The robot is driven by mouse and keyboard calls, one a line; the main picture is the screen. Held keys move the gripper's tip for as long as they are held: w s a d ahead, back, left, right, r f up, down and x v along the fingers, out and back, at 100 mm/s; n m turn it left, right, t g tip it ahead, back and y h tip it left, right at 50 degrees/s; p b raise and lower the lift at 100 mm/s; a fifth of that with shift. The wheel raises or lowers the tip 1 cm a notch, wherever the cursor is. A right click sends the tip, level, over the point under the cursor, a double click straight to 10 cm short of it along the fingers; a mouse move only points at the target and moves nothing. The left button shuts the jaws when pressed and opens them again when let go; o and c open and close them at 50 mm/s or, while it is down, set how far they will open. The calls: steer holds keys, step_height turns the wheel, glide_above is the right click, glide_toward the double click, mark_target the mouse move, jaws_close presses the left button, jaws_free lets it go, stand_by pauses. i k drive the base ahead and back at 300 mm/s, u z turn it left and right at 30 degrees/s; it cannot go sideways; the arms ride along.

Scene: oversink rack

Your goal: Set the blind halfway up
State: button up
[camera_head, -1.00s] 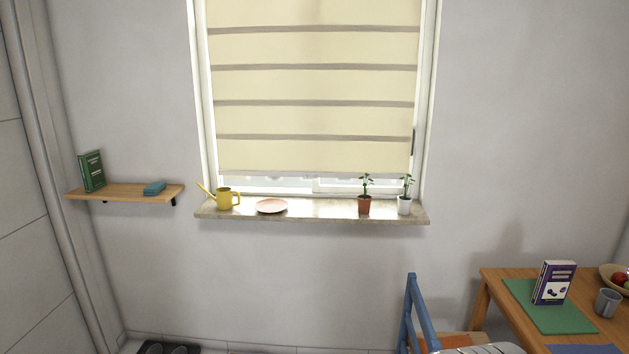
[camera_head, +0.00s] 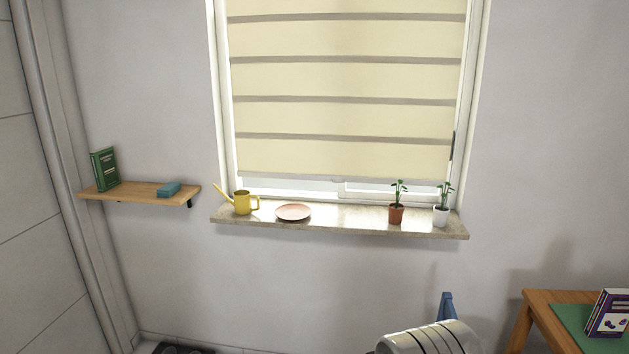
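The cream blind (camera_head: 345,118) with darker cross bands hangs in the window in the head view. It covers nearly all of the visible glass. Its bottom edge hangs level, a little above the sill, with a narrow bright strip of window below it. A small tab shows at the middle of that edge. The top of the blind is out of the picture. A pale, rounded part with dark stripes at the bottom edge looks like part of my arm. No gripper fingers show, and nothing touches the blind.
The stone window sill (camera_head: 335,223) holds a yellow watering can (camera_head: 243,203), a pink plate (camera_head: 293,212), and plants in a terracotta pot (camera_head: 396,214) and a white pot (camera_head: 441,216). A wooden shelf (camera_head: 140,192) is left.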

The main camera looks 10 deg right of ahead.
mark_target(334, 159)
steer(key=u, duration=0.4)
steer(key=i, duration=1.3)
steer(key=u, duration=0.05)
